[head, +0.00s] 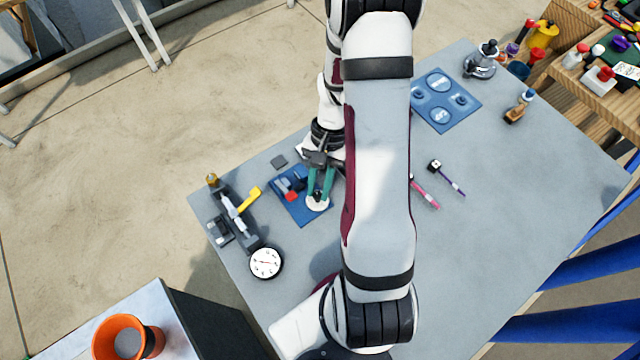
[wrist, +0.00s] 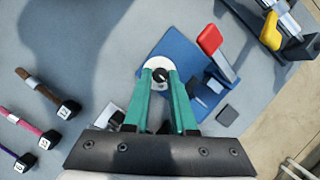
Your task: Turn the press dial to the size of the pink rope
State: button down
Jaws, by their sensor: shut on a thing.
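The press, on a blue base (wrist: 182,50) with a red-tipped lever (wrist: 210,40), shows in both views; in the head view its base (head: 290,212) is left of my arm. Its dial, a white disc (wrist: 150,64) with a dark knob, sits at one end; it also shows in the head view (head: 316,208). My gripper (wrist: 161,74), with green fingers, is shut on the dial's knob from above. The knob's setting is too small to read. The pink rope (wrist: 32,130) lies apart on the table with a black tag (wrist: 50,140); the tag's mark is unclear.
A brown rope (wrist: 42,90) and a purple rope (head: 455,185) lie beside the pink one. A yellow-handled tool (head: 248,200) and a round white gauge (head: 266,263) stand left of the press. A blue tray (head: 446,100) lies farther back.

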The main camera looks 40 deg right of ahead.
jog(key=shift+n+g, duration=0.4)
jog(key=shift+n, duration=0.6)
jog(key=c, duration=0.7)
grip_release()
jog(key=shift+w, duration=0.1)
jog(key=shift+c, duration=0.2)
jog(key=v, duration=1.5)
jog(key=shift+a+r, duration=0.2)
jog(key=shift+r, duration=0.25)
